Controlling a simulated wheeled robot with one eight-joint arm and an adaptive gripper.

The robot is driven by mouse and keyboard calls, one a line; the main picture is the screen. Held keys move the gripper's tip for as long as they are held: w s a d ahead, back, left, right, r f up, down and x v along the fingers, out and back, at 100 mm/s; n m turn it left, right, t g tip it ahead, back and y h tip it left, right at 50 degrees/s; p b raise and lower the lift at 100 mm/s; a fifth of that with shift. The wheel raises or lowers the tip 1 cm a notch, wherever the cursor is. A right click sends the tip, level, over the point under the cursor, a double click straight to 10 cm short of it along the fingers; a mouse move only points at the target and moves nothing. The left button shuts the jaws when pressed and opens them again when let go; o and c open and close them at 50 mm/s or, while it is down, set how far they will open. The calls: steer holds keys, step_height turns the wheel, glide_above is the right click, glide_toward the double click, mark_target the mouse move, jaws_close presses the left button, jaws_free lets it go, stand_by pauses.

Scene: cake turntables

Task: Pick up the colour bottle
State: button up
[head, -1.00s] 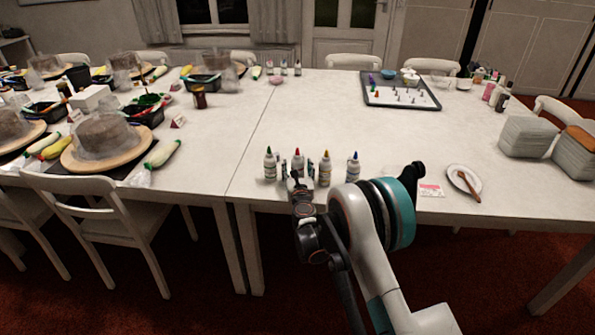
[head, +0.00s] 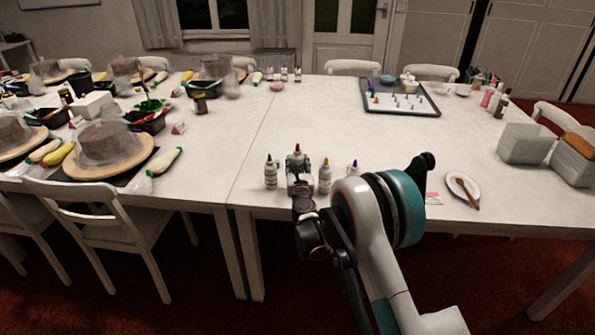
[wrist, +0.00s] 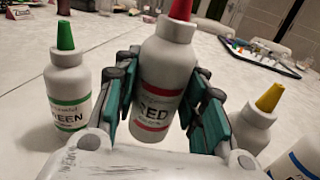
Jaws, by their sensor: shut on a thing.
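The colour bottle in my grip is a white bottle with a red cap and a label reading RED (wrist: 163,85). In the head view the red bottle (head: 297,160) stands out above my gripper (head: 299,178). In the wrist view my gripper (wrist: 165,105) is shut on it, with teal pads on both sides of its body. It tilts slightly in the wrist view. A green-capped bottle (wrist: 68,88) stands to its left and a yellow-capped bottle (wrist: 255,125) to its right. A blue-capped bottle (wrist: 300,160) is partly cut off at the right edge.
A grey tray (head: 425,110) with small items lies at the back of the white table. Covered cakes on turntables (head: 150,150) fill the left table.

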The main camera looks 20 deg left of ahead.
steer(key=shift+o, duration=1.1)
step_height(320, 180, up, 14)
steer(key=p, duration=0.4)
steer(key=shift+r, duration=0.5)
steer(key=shift+c, duration=0.8)
